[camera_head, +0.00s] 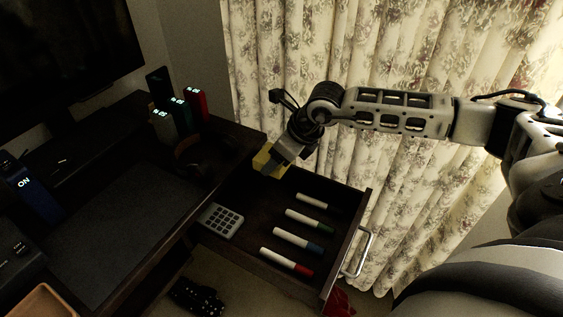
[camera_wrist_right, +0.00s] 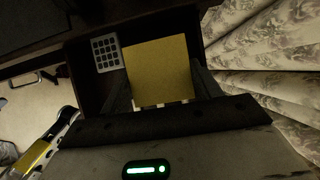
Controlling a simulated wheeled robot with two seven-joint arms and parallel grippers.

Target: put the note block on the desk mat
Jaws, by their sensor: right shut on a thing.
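The yellow note block (camera_head: 267,162) is held by my right gripper (camera_head: 276,157) above the far end of the open drawer. In the right wrist view the note block (camera_wrist_right: 158,72) sits between the two fingers of the right gripper (camera_wrist_right: 160,88), which are shut on it. The dark desk mat (camera_head: 125,225) lies on the desk to the left of the gripper, and the part in view looks bare. My left gripper is not in view.
The open drawer (camera_head: 345,240) holds a white calculator (camera_head: 221,220) and several markers (camera_head: 297,238). Upright devices with lit displays (camera_head: 195,103) stand at the desk's back, near a dark curved object (camera_head: 187,150). A patterned curtain (camera_head: 400,60) hangs behind my right arm.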

